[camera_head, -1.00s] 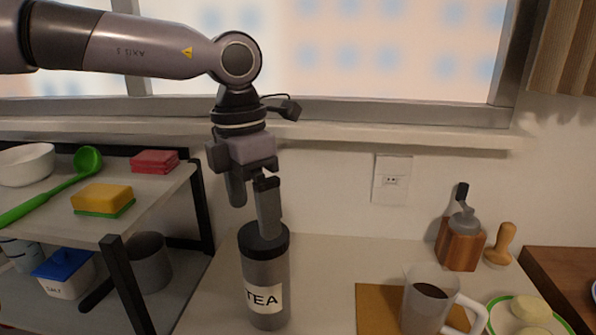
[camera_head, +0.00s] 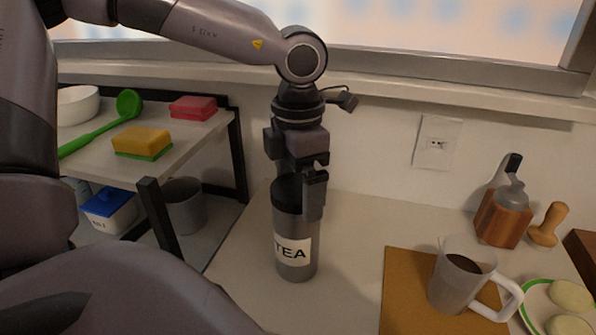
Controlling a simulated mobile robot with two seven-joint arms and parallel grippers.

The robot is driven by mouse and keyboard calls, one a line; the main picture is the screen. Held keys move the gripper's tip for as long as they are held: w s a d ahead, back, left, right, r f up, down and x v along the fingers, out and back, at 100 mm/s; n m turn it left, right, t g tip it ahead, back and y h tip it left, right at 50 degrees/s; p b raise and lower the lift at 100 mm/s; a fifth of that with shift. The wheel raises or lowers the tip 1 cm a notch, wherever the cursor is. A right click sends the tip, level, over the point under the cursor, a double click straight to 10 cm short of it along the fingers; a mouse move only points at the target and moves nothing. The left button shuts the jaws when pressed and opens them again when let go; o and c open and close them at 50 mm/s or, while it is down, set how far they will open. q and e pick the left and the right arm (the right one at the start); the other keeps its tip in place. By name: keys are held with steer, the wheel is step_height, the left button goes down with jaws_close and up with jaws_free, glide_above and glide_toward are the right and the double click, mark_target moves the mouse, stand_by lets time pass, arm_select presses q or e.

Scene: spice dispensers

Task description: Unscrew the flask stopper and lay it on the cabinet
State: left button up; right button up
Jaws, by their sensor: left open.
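The flask (camera_head: 291,232) is a grey cylinder with a white TEA label. It stands upright on the pale cabinet top (camera_head: 365,215). Its black stopper (camera_head: 287,191) is on its top, partly hidden by my gripper. My left gripper (camera_head: 298,190) points down at the top of the flask and is open. One finger is in front of the flask's right side, overlapping the stopper and upper body. The other finger is mostly hidden, so I cannot tell whether either touches the stopper. My right gripper is not in view.
A clear mug of dark liquid (camera_head: 455,283) stands on a brown board (camera_head: 400,300) to the right. A shelf (camera_head: 190,140) with sponges stands left. Bare cabinet top lies between flask and board.

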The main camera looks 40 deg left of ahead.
arm_select(q)
steer(key=c, duration=0.9)
steer(key=shift+f+n+b, duration=0.15)
steer(key=shift+n+b, duration=0.35)
steer(key=shift+b, duration=0.1)
steer(key=n+b, duration=0.3)
steer(key=n, duration=0.1)
steer(key=shift+a+n+b, duration=0.1)
steer(key=shift+n+b, duration=0.2)
steer(key=shift+b, duration=0.05)
steer(key=n+b, duration=0.1)
steer(key=n, duration=0.2)
steer(key=shift+b, duration=0.35)
steer(key=shift+r+n, duration=0.2)
steer(key=shift+n, duration=0.1)
